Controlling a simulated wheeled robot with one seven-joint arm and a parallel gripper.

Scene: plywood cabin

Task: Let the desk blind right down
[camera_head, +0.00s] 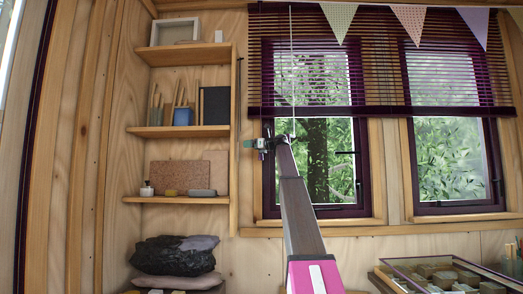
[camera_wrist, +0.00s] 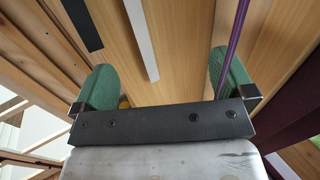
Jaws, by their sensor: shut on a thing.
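The dark purple slatted blind (camera_head: 385,111) covers the upper part of two windows, its bottom rail level near mid-window. My gripper (camera_head: 268,147) is at the end of my raised arm, before the left window, just below the blind's bottom rail. In the wrist view, the green finger pads of my gripper (camera_wrist: 165,88) show apart. A thin purple line (camera_wrist: 236,40) crosses near the right pad.
Wooden shelves (camera_head: 182,132) with books, a blue cup and small boxes stand left of the window. Dark and grey bags (camera_head: 175,256) lie below them. A glass-topped case (camera_head: 440,275) is at lower right. Bunting (camera_head: 410,22) hangs across the blind's top.

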